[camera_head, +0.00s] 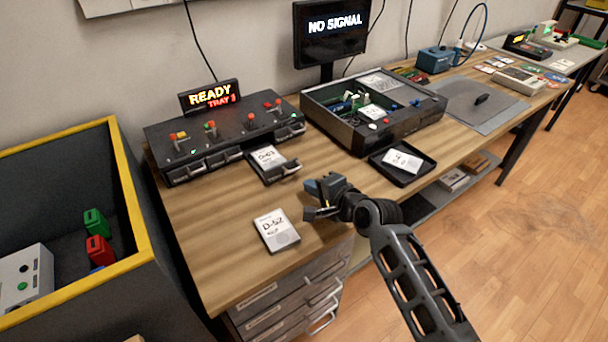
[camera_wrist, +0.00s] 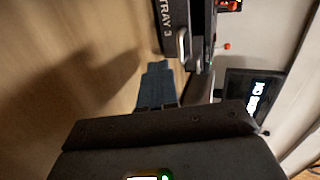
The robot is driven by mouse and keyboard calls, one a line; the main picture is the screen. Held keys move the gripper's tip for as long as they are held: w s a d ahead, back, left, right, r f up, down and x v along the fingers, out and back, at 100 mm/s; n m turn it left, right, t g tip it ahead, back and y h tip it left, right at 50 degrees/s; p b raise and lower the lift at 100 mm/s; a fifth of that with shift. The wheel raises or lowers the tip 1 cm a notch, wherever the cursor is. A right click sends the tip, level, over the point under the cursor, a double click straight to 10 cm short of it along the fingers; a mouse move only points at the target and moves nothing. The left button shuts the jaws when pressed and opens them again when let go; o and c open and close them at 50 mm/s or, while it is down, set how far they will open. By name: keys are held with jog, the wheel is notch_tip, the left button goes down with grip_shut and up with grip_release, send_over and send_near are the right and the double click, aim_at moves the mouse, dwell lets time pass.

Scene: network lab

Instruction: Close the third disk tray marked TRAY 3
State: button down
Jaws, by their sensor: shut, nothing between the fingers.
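The black disk unit (camera_head: 185,140) stands at the left back of the bench with a row of handled trays along its front. One tray (camera_head: 284,174) is pulled out, with a disk labelled D-63 (camera_head: 268,157) lying in it. In the wrist view, a dark front marked TRAY 3 (camera_wrist: 166,22) with a pale handle (camera_wrist: 183,46) shows at the top. My gripper (camera_head: 314,190) is right of and nearer than the pulled-out tray, above the bench and apart from it. Its blue-grey fingers (camera_wrist: 157,84) are together and empty.
A loose disk D-52 (camera_head: 277,230) lies on the bench front. A black tray with a disk (camera_head: 402,161) and an open chassis (camera_head: 340,133) stand to the right. A display (camera_head: 209,96) reading READY stands behind the unit. A yellow-rimmed bin (camera_head: 128,190) is at left.

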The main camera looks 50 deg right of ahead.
aim_at(275, 154)
jog(key=shift+w+d+r+p, duration=0.1)
jog(key=shift+w+d, duration=0.05)
jog(key=shift+w, duration=0.45)
jog(key=shift+w+d+r+p, duration=0.1)
jog(key=shift+w+d+r, duration=0.05)
jog(key=shift+w, duration=0.5)
jog(key=shift+w+d+r+p, duration=0.1)
jog(key=shift+w+d, duration=0.05)
jog(key=shift+w, duration=0.45)
jog(key=shift+w+d, duration=0.15)
jog(key=shift+w, duration=0.25)
jog(key=w+d, duration=0.1)
jog(key=w, duration=0.3)
jog(key=w+d+b, duration=0.1)
jog(key=w, duration=0.3)
jog(key=w+d+b, duration=0.1)
jog(key=w, duration=0.3)
jog(key=shift+w+d+f, duration=0.1)
jog(key=shift+w+d, duration=0.15)
jog(key=shift+d, duration=0.05)
jog(key=shift+w+r, duration=0.2)
jog(key=shift+w, duration=0.05)
